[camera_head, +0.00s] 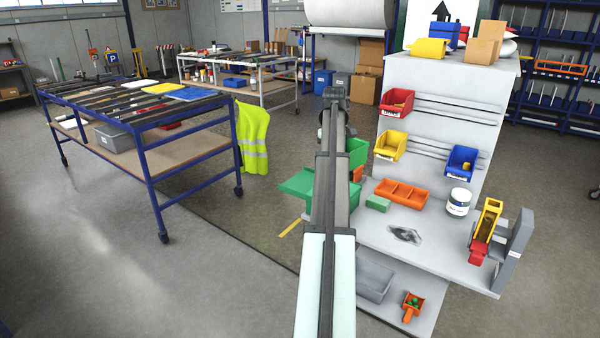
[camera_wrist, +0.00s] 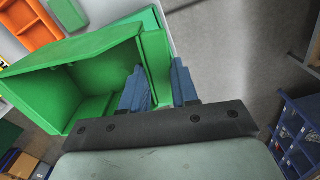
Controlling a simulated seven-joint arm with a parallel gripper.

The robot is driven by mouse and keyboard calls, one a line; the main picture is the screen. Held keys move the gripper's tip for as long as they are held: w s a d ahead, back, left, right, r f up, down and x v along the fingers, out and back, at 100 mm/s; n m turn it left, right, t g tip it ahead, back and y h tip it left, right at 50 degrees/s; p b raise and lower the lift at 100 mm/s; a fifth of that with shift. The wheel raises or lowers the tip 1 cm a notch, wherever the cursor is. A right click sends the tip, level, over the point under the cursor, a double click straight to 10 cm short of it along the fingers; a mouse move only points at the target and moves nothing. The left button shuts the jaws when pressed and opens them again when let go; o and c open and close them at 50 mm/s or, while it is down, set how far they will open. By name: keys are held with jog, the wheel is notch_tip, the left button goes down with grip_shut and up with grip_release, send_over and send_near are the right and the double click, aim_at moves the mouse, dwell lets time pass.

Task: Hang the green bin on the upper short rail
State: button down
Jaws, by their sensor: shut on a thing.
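In the wrist view, the green bin (camera_wrist: 95,75) is tilted, its open side facing the camera. My gripper (camera_wrist: 160,72) has its blue fingers either side of one green wall and is shut on it. In the head view, my arm hides the gripper and part of the green; green shows right of the arm (camera_head: 357,152) and left of it (camera_head: 296,184), and I cannot tell whether both belong to the bin. The upper rail (camera_head: 455,108) runs across the white panel, right of the red bin. The bin is apart from this rail, to its left and lower.
A red bin (camera_head: 396,103) is at the upper rail's left end. A yellow bin (camera_head: 390,146) and a blue bin (camera_head: 462,161) are by the lower rail. The shelf below holds an orange tray (camera_head: 401,194), a green block (camera_head: 377,203) and a white tub (camera_head: 458,202).

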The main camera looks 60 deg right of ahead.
jog(key=s+d+r, duration=0.5)
jog(key=s+d, duration=0.1)
jog(key=s, duration=0.3)
jog(key=s+d+r, duration=0.5)
jog(key=s+d, duration=0.2)
jog(key=s, duration=0.2)
jog(key=s+d+r+n, duration=0.1)
jog(key=s+d+r, duration=0.1)
jog(key=d, duration=0.4)
jog(key=s+d+r+n, duration=0.1)
jog(key=s+d+r, duration=0.2)
jog(key=d, duration=0.4)
jog(key=shift+d+r, duration=0.25)
jog(key=shift+r, duration=0.35)
jog(key=shift+f, duration=0.9)
jog(key=c, duration=0.8)
grip_release()
